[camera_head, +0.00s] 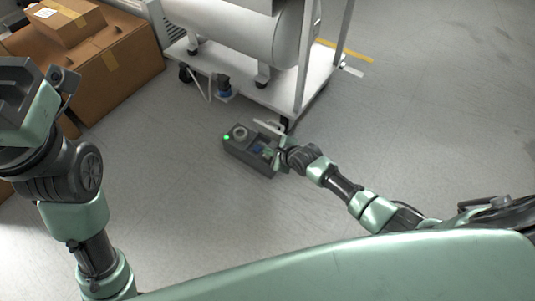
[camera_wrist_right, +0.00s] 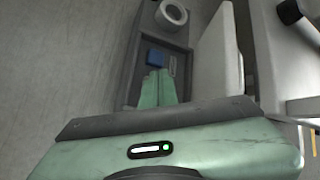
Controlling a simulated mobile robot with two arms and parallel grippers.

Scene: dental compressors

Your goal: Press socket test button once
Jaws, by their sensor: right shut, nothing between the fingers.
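A dark grey socket box (camera_head: 233,148) lies on the floor in front of the cart. In the right wrist view the box (camera_wrist_right: 146,45) shows the round socket (camera_wrist_right: 171,14) and the blue part (camera_wrist_right: 156,57), which may be the button. My right gripper (camera_wrist_right: 160,74) is shut and empty, its fingertips over the box just beside the blue part; I cannot tell whether they touch it. My left gripper (camera_head: 25,92) is at the upper left, far from the box, fingers not clear.
A white wheeled cart (camera_head: 270,95) carrying a large pale tank (camera_head: 240,30) stands close behind the box. Cardboard boxes (camera_head: 110,75) are at the upper left. The grey floor (camera_head: 430,120) to the right is clear.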

